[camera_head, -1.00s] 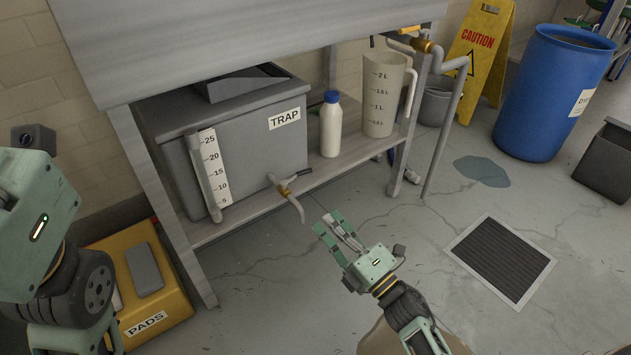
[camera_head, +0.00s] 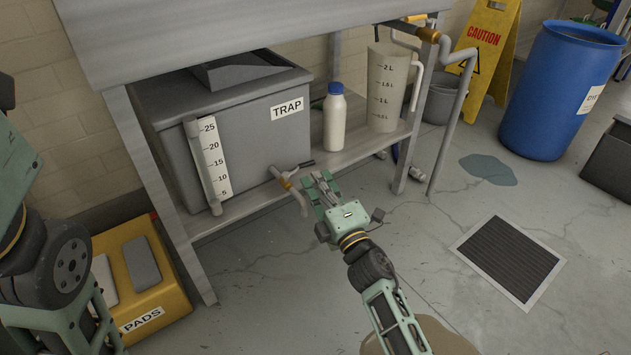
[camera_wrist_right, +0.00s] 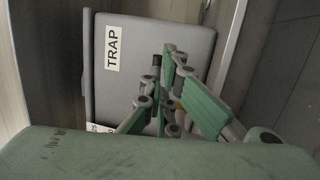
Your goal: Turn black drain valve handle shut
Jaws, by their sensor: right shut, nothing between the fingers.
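The drain valve (camera_head: 286,183) sticks out low on the front of the grey TRAP box (camera_head: 250,147), with a brass body and a down-bent spout. Its dark handle (camera_head: 306,163) points to the right, out from the body. My right gripper (camera_head: 321,178) is shut and empty, just right of the spout and just below the handle's end. I cannot tell whether it touches the handle. In the right wrist view the fingers (camera_wrist_right: 172,85) are in front of the TRAP box, and the valve is mostly hidden behind them. Of my left arm only parts show at the left edge.
A blue-capped white bottle (camera_head: 334,118) and a measuring jug (camera_head: 388,90) stand on the shelf (camera_head: 350,160) right of the box. The frame's leg (camera_head: 165,195) is left of the valve. A yellow PADS case (camera_head: 150,270) sits on the floor. The floor by the grate (camera_head: 508,258) is open.

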